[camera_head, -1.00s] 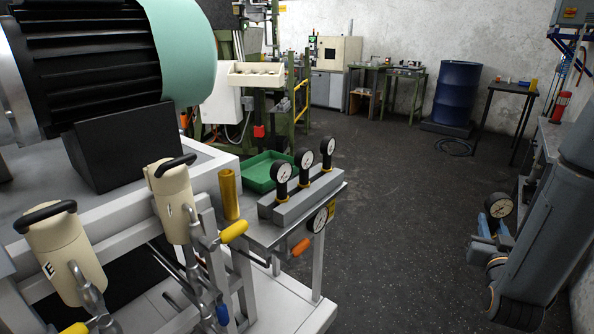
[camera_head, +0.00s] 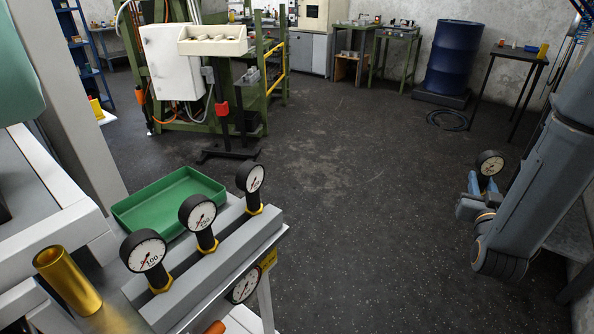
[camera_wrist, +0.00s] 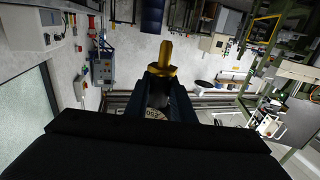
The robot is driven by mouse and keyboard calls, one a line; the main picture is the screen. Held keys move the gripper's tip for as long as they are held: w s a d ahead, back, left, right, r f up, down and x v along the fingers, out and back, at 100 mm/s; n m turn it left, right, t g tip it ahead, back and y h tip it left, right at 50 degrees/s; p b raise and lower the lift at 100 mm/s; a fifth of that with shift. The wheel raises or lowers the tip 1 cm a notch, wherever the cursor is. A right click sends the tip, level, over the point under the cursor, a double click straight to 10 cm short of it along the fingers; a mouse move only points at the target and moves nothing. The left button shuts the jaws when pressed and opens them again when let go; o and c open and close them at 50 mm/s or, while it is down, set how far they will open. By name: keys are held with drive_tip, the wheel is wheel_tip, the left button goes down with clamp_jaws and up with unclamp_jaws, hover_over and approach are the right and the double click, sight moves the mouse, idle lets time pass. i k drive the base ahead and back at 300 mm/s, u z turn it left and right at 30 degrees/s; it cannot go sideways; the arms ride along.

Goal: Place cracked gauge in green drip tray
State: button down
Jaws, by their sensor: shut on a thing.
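My gripper (camera_head: 476,184) is at the right in the head view, shut on a round black gauge (camera_head: 490,163) with a white face. In the wrist view the held gauge (camera_wrist: 155,113) shows its face partly between the fingers and its brass fitting beyond them. Any crack is too small to see. The green drip tray (camera_head: 165,203) lies at the left on the bench, behind the gauge rack, and looks empty. My gripper is far to the right of it, over the floor.
A grey rack (camera_head: 222,245) with three upright gauges stands in front of the tray. Another gauge (camera_head: 245,285) hangs at the bench's front edge. A brass cylinder (camera_head: 68,281) stands at left. Open floor (camera_head: 370,220) lies between bench and gripper.

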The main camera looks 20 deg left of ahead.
sight(172, 209)
drive_tip(key=i, duration=2.85)
drive_tip(key=u, duration=3.25)
drive_tip(key=i, duration=0.5)
drive_tip(key=u, duration=0.05)
